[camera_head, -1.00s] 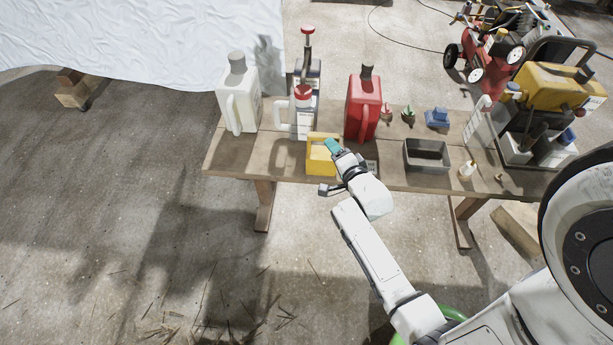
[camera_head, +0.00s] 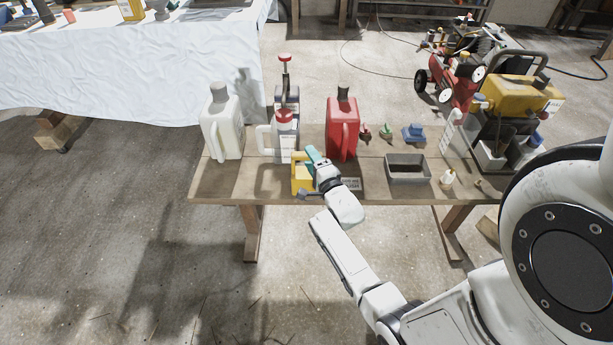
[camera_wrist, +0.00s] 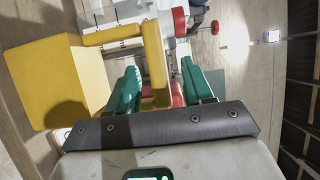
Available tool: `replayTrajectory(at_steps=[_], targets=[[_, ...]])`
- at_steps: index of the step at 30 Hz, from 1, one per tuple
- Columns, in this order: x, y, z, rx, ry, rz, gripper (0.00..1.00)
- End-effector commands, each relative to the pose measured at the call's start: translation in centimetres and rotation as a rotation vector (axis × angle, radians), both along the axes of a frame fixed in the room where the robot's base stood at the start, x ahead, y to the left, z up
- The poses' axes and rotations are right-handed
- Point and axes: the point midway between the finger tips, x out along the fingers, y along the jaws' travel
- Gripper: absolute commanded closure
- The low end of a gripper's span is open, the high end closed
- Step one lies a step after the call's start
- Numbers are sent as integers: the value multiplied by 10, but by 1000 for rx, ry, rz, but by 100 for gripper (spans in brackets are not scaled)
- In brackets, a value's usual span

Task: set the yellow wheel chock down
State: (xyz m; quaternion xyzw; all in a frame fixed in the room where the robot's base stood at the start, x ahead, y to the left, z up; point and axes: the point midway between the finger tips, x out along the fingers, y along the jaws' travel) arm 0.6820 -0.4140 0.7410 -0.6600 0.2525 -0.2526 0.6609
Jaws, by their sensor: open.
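The yellow wheel chock (camera_head: 299,184) sits on the wooden bench near its front edge, left of the red canister. My gripper (camera_head: 313,155) is at the chock's right side and hides part of it. In the wrist view, the chock's broad yellow body (camera_wrist: 45,82) is on the left, and its yellow bar reaches between the teal fingers of my gripper (camera_wrist: 158,66). The fingers stand apart, with visible space between them and the bar. Whether a finger touches the chock elsewhere is hidden.
On the bench (camera_head: 225,185), a white jug (camera_head: 221,130), a white red-capped bottle (camera_head: 284,142) and the red canister (camera_head: 342,130) stand close behind the chock. A grey open bin (camera_head: 408,169) is to the right. The bench's left front corner is clear.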

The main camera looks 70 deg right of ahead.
Motion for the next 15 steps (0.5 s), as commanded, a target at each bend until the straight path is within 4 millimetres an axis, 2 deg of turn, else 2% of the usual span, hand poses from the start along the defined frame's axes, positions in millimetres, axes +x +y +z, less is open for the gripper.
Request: replayTrajectory(at_steps=[6, 15], targets=[[23, -22, -2, -2, -1, 1, 49], [28, -27, -2, -1, 1, 0, 49]])
